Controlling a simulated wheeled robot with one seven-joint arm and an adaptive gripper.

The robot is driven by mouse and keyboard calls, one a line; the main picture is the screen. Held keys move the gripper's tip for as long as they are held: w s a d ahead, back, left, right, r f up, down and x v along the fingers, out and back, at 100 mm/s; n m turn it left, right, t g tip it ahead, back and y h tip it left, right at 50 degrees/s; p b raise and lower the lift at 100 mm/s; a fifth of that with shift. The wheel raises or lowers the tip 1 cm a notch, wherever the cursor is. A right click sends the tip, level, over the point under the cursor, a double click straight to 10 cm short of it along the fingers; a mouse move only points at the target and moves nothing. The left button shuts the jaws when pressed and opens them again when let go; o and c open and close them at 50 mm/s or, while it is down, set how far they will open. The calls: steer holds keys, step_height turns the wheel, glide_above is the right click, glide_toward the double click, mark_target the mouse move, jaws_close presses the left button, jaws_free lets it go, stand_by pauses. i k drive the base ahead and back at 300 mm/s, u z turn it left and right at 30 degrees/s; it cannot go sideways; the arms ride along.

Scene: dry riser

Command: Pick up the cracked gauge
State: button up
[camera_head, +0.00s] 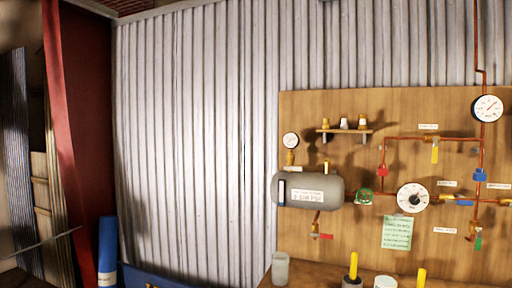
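Three round white gauges show at the wooden board on the right. A small gauge (290,140) stands on a brass fitting above the left end of the grey tank. A larger gauge (412,198) sits on the middle of the board, right of the tank. Another gauge (487,108) is on the copper pipe at the upper right. At this size I cannot tell which gauge is cracked. My gripper is not in view.
A grey tank (308,190), copper pipes, coloured valves and a green note (397,233) are on the wooden board (350,110). Below, a bench (312,276) holds a pale cup (280,268) and yellow-handled tools (353,266). A blue cylinder (107,250) stands left.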

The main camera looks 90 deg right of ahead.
mark_target(290, 140)
steer(key=k, duration=1.3)
steer(key=z, duration=1.4)
